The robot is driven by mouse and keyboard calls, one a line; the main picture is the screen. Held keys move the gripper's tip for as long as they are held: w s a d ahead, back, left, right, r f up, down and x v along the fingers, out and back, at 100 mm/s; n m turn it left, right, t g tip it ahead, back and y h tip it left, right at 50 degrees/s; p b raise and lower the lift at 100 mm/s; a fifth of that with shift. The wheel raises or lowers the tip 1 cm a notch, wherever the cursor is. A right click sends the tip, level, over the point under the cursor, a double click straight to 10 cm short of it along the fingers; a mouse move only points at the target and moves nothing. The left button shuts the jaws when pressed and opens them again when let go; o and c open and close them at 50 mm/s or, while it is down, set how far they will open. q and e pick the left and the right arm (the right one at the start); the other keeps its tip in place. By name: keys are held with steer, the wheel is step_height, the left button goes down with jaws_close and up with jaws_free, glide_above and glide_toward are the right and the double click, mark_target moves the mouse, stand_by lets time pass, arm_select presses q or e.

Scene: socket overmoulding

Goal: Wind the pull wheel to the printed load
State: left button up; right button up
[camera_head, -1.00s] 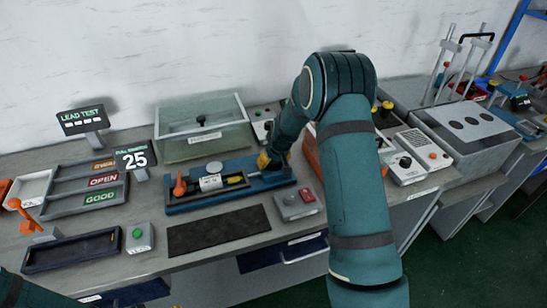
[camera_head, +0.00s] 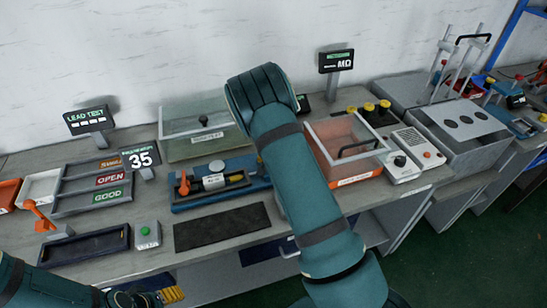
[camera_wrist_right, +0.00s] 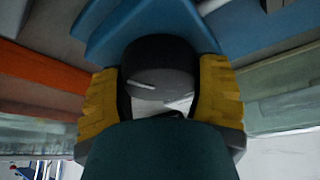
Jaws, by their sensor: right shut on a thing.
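The pull wheel (camera_wrist_right: 160,68) is a dark round knob with a white mark on its face. In the right wrist view my right gripper (camera_wrist_right: 162,95) is shut on it, one yellow finger on each side. In the head view my right arm hides this gripper and the wheel. The blue pull fixture (camera_head: 190,204) carries a red lever (camera_head: 184,183) and a white labelled piece (camera_head: 213,182), whose print is too small to read. A dark display (camera_head: 140,157) beside it reads 35. My left gripper (camera_head: 165,296) is low at the bottom left, partly out of frame, away from the bench things.
A lidded clear box (camera_head: 205,148) stands behind the fixture. A black mat (camera_head: 222,226) lies in front. The OPEN and GOOD trays (camera_head: 72,207), a green-button box (camera_head: 147,234) and an empty dark tray (camera_head: 85,247) are left. An orange-fronted clear box (camera_head: 345,150) stands right.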

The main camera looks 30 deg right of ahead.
stand_by(0.5)
steer(key=o, duration=1.2)
steer(key=shift+o, duration=0.2)
steer(key=v, duration=1.2)
